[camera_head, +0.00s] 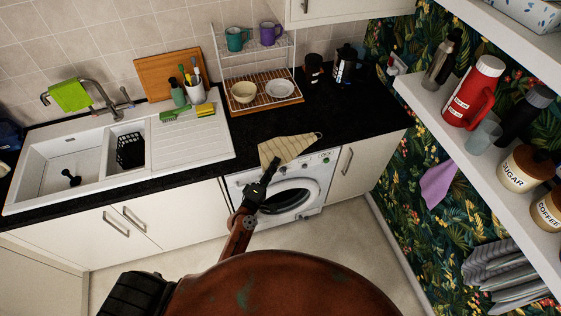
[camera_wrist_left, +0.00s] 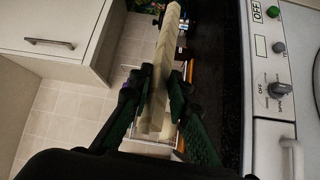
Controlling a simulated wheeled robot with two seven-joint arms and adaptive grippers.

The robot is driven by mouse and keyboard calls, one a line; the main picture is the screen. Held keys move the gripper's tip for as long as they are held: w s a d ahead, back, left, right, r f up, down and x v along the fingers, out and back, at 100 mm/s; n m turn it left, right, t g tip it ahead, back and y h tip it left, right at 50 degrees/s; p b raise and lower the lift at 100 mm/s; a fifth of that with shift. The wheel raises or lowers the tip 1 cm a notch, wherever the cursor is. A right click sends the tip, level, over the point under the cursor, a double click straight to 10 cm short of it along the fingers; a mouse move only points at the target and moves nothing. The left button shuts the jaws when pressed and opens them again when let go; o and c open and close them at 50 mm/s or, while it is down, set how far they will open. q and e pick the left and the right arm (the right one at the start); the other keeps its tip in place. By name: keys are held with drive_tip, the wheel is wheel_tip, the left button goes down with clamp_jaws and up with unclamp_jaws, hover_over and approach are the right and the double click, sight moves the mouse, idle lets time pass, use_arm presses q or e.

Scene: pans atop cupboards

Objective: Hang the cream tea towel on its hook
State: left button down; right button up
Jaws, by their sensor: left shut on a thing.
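The cream tea towel (camera_head: 287,148) has faint stripes and a small dark loop at its right corner. In the head view it is spread in front of the worktop edge, above the washing machine. My left gripper (camera_head: 270,171) is shut on its lower edge. In the left wrist view the towel (camera_wrist_left: 168,45) appears as a narrow pale strip between the two fingers of the left gripper (camera_wrist_left: 157,92). I cannot make out a free hook for it. My right gripper is not in view.
The washing machine (camera_head: 296,197) stands below the black worktop (camera_head: 345,115). A purple cloth (camera_head: 438,185) hangs against the patterned wall at right. The white shelf (camera_head: 450,128) with a red flask (camera_head: 474,92) and jars juts out there. A dish rack (camera_head: 262,88) stands behind the towel.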

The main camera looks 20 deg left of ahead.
use_arm(q)
drive_tip(key=w+f+b, duration=0.1)
drive_tip(key=w, duration=0.1)
drive_tip(key=w+d+f+b, duration=0.1)
drive_tip(key=w, duration=0.1)
drive_tip(key=w+f+b, duration=0.1)
drive_tip(key=w, duration=0.1)
drive_tip(key=shift+w+d+f, duration=0.2)
drive_tip(key=shift+w+d, duration=0.05)
drive_tip(key=shift+w, duration=0.1)
drive_tip(key=w+f+b, duration=0.4)
drive_tip(key=f+b, duration=0.4)
drive_tip(key=shift+w+d, duration=0.2)
drive_tip(key=shift+d, duration=0.15)
drive_tip(key=shift+f, duration=0.1)
drive_tip(key=c, duration=1.8)
unclamp_jaws()
